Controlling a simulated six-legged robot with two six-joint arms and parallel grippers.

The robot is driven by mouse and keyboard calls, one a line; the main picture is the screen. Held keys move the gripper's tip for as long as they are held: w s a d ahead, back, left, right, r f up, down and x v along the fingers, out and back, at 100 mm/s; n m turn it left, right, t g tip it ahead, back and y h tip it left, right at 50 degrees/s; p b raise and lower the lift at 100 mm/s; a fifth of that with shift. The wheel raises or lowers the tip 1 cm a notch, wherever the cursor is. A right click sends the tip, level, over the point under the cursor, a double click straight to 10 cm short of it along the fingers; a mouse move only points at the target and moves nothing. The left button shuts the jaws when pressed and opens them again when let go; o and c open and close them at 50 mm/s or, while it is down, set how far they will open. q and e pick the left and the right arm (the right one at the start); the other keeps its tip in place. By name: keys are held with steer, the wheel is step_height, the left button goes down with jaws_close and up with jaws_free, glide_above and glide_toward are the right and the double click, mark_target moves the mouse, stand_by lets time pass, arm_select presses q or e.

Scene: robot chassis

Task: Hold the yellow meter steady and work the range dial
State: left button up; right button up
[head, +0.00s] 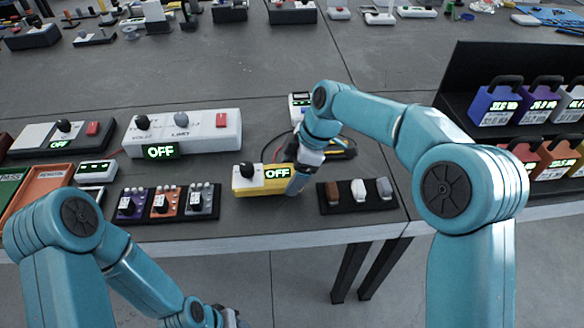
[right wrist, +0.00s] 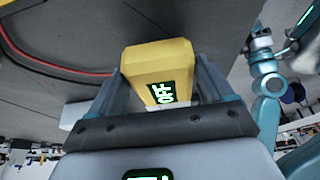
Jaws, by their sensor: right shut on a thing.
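The yellow meter (head: 243,186) lies near the front edge of the table, with a white panel, a black dial (head: 247,170) and a green "OFF" display. My right gripper (head: 298,180) is at the meter's right end, shut on it. In the right wrist view the yellow body (right wrist: 158,55) sits between the two fingers of this gripper (right wrist: 160,80), with its display facing the camera. The dial is hidden there. My left arm reaches down to the bottom edge of the head view, where its gripper (head: 235,318) is cut off, apart from the meter.
A larger white unit (head: 205,130) with knobs and a red switch stands behind the meter. Small pedal-like boxes (head: 165,203) are to its left. A dark tray (head: 330,207) with several switches is to its right. Cables (head: 345,148) lie behind my right gripper.

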steer(key=shift+f, duration=0.6)
steer(key=shift+f+b, duration=0.35)
steer(key=shift+b, duration=0.15)
steer(key=shift+s+f, duration=0.1)
steer(key=shift+f, duration=0.15)
stand_by(1.2)
